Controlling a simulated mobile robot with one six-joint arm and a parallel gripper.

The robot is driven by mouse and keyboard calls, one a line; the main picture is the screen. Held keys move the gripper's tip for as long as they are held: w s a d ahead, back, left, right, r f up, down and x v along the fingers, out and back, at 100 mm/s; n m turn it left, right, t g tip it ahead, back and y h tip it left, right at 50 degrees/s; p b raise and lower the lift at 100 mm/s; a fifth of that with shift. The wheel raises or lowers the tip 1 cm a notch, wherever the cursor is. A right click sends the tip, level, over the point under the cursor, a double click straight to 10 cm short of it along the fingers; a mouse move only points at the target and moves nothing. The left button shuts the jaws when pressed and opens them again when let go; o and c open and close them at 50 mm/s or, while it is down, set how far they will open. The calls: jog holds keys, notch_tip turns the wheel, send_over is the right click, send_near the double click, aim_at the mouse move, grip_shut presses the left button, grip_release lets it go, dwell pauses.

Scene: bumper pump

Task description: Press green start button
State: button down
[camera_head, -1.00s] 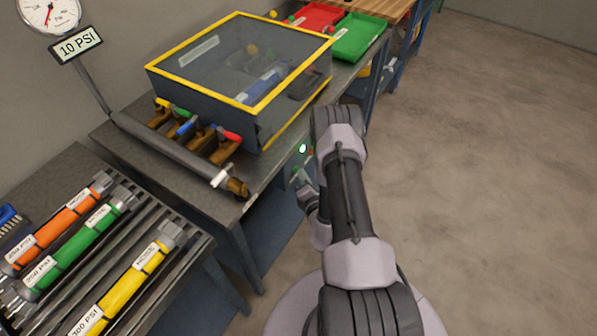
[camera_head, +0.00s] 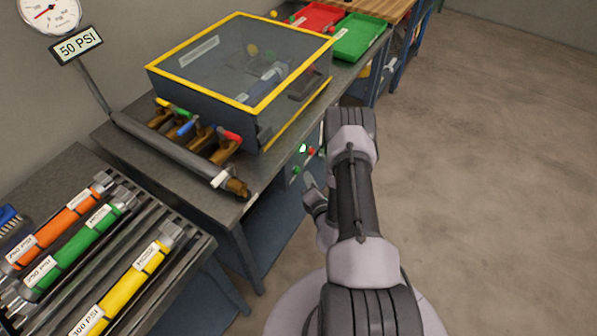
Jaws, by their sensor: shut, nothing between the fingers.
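The green start button (camera_head: 296,170) is a small green spot on the control panel at the front edge of the bench. It stands clear of my gripper in the head view. My gripper (camera_head: 308,182) is shut and empty, just to the right of and below the green button, with a small gap between them in the picture. My arm hides part of the panel's right side.
A glowing pale lamp (camera_head: 302,148) and a red button (camera_head: 311,151) sit above the green button. A yellow-edged clear enclosure (camera_head: 240,62) stands on the bench. The gauge sign (camera_head: 79,46) reads 50 PSI. Open floor (camera_head: 490,180) lies to the right.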

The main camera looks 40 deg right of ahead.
jog(key=s, duration=0.1)
jog(key=s+d, duration=0.1)
jog(key=s, duration=0.2)
jog(key=shift+s+d, duration=0.2)
jog(key=shift+d, duration=0.2)
dwell(0.4)
